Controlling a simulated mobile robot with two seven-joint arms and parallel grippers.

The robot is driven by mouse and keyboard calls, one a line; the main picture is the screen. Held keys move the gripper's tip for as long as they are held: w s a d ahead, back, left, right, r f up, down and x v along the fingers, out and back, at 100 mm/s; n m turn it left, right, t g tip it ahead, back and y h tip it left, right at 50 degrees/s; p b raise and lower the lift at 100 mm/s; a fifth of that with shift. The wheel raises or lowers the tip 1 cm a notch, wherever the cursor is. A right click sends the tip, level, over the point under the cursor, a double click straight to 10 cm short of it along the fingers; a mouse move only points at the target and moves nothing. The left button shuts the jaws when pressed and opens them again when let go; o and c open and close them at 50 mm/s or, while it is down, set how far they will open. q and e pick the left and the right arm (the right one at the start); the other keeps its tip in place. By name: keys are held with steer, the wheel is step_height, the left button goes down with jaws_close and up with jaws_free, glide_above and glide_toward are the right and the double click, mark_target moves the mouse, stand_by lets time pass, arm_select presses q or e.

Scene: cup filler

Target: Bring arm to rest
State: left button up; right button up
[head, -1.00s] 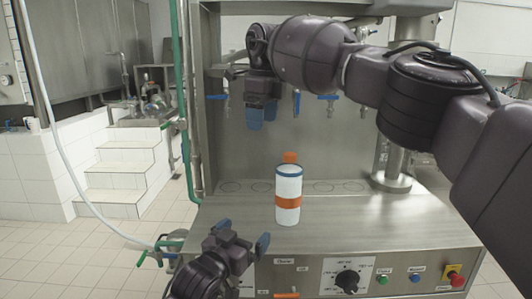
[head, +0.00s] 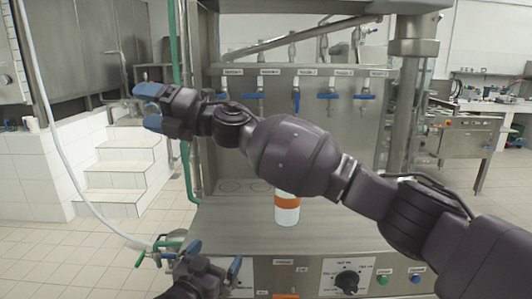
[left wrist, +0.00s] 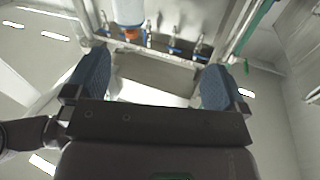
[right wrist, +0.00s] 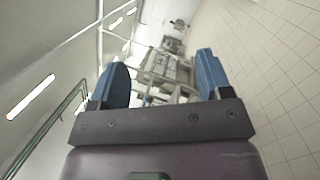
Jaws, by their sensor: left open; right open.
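My right gripper (head: 149,106) is open and empty, at the upper left of the head view, in front of the steps and the wall. Its arm reaches in from the right across the front of the machine. My left gripper (head: 215,259) is open and empty, low in front of the control panel. A white bottle (head: 287,215) with an orange band stands upright on the counter, apart from both grippers. My right arm hides its upper part. The bottle (left wrist: 129,12) and its orange cap also show in the left wrist view, beyond the open fingers.
The steel filling machine's counter (head: 350,225) is mostly clear around the bottle. A row of nozzles with blue levers (head: 327,96) hangs above it. A green pipe (head: 187,160) runs up beside the right gripper. White tiled steps (head: 120,180) stand at left.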

steer(key=d+f+m+t+h, duration=1.2)
steer(key=d+f+m+t, duration=0.4)
steer(key=d+f+m, duration=1.45)
arm_select(q)
steer(key=s+a+f+n+g+y, duration=0.2)
steer(key=s+a+f, duration=0.6)
steer(key=s+f, duration=0.5)
steer(key=s+a+f+n+g+y, duration=0.2)
steer(key=s+a+f, duration=0.6)
steer(key=s+f, duration=0.5)
steer(key=shift+s+g+y, duration=0.9)
steer(key=shift+y, duration=0.3)
arm_select(e)
steer(key=s+d+f+m+g+h, duration=0.2)
steer(key=s+d+f, duration=0.4)
steer(key=s+f, duration=0.3)
steer(key=s+d+f+m+g+h, duration=0.2)
steer(key=s+d+f+m+h, duration=0.1)
steer(key=s+d+f, duration=0.4)
steer(key=s+d+f+m+g+h, duration=0.2)
steer(key=s+d+f, duration=0.4)
steer(key=s+f, duration=0.6)
steer(key=s+m+h, duration=0.1)
steer(key=s+m, duration=0.1)
steer(key=s, duration=0.1)
steer(key=shift+s+d+f+g, duration=0.2)
steer(key=shift+s+d+g, duration=0.05)
steer(key=shift+s+g, duration=0.15)
arm_select(q)
steer(key=shift+a, duration=0.1)
